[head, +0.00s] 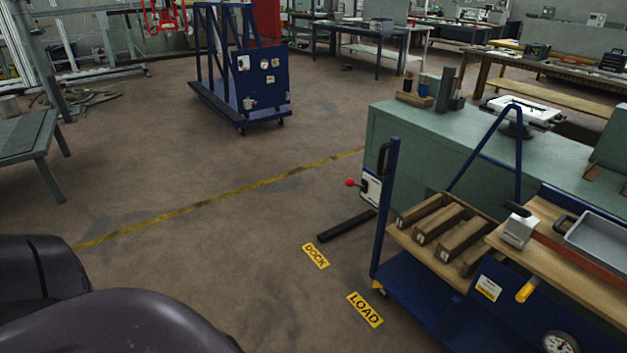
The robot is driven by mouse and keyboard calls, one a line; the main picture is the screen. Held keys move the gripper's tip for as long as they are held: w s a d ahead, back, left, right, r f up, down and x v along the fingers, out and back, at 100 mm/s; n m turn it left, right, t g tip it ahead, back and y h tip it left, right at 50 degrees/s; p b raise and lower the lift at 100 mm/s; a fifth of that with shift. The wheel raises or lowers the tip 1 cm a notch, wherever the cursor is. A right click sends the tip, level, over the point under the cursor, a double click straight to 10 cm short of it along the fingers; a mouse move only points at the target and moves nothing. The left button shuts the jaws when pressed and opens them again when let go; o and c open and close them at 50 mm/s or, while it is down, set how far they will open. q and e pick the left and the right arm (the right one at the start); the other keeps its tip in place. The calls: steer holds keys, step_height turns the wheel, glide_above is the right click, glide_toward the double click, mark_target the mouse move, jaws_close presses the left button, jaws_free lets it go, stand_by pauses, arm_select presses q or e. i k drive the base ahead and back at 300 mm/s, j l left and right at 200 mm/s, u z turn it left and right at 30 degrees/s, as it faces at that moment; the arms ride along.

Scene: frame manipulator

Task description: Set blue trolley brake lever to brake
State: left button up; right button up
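A blue trolley (404,290) with wooden shelves stands at the right, partly cut off by the picture edge. A white box (369,187) with a red knob (350,183) is at its left post. A yellow handle (527,290) shows on its front, beside a white-and-yellow label (487,288). I cannot tell which of these is the brake lever, or read its setting. Another blue wheeled frame (262,75) stands at the back, with small fittings on its panel, too small to read. Neither of my grippers is in view; dark parts of my own body show at lower left.
Yellow floor labels DOCK (316,256) and LOAD (365,310) lie left of the trolley. A dark bar (347,225) lies low beside it. A green bench (400,130) stands behind it. A grey table (28,140) is at far left. The middle floor is open.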

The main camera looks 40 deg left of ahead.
mark_target(350, 182)
steer(key=u, duration=1.2)
